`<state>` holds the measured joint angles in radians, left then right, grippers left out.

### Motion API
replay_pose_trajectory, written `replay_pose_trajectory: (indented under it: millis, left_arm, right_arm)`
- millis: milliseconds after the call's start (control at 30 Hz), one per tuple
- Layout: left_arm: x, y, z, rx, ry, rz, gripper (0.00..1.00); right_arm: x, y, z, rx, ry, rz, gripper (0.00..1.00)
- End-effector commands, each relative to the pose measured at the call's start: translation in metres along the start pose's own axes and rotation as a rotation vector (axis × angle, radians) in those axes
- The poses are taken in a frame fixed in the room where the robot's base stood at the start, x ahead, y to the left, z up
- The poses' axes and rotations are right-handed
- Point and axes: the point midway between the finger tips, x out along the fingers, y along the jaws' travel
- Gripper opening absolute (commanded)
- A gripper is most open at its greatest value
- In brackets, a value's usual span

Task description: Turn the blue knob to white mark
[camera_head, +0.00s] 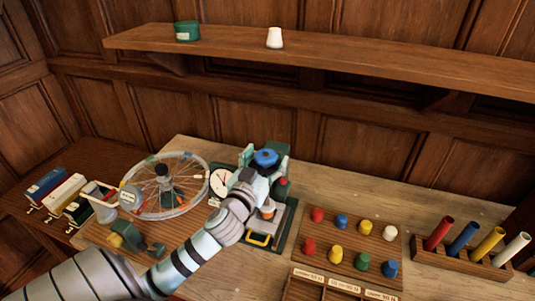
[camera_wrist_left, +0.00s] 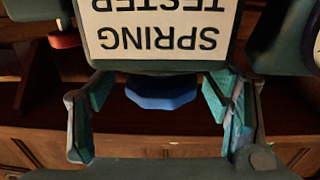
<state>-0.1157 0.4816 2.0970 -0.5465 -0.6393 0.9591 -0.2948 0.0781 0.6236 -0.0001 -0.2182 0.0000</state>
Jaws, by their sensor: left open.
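The blue knob (camera_head: 265,157) sits at the top of a green device, just beyond my left gripper (camera_head: 262,177). In the left wrist view the blue knob (camera_wrist_left: 160,94) shows between the two spread fingers, with a gap on each side. My left gripper is open and empty; I cannot tell whether the knob is at fingertip depth. A white label (camera_wrist_left: 158,30) reading SPRING TESTER, upside down, is above the knob in that view. I cannot make out a white mark by the knob. My right gripper is not in view.
A white dial (camera_head: 221,181) and a spoked wheel (camera_head: 165,205) stand left of the tester. A pegboard (camera_head: 345,243) with coloured knobs and a rack (camera_head: 462,262) of coloured tubes are at the right. A wall shelf (camera_head: 350,57) runs above.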

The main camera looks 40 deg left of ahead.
Motion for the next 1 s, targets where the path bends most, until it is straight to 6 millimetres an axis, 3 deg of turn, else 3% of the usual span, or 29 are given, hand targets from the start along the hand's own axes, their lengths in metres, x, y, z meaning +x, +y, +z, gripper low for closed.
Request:
replay_pose_trajectory:
  millis: [367, 667, 1000]
  left_arm:
    - [0.0106, 0.0003, 0.0003, 0.0, 0.0, 0.001, 0.71]
    - [0.0103, 0.0003, 0.0004, 0.0, 0.0, 0.001, 0.25]
    - [0.0102, 0.0008, 0.0013, -0.004, 0.0, -0.036, 0.23]
  right_arm:
    - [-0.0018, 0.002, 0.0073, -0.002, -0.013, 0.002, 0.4]
    - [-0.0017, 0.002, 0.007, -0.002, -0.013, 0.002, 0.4]
    - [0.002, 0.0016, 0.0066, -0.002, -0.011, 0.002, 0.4]
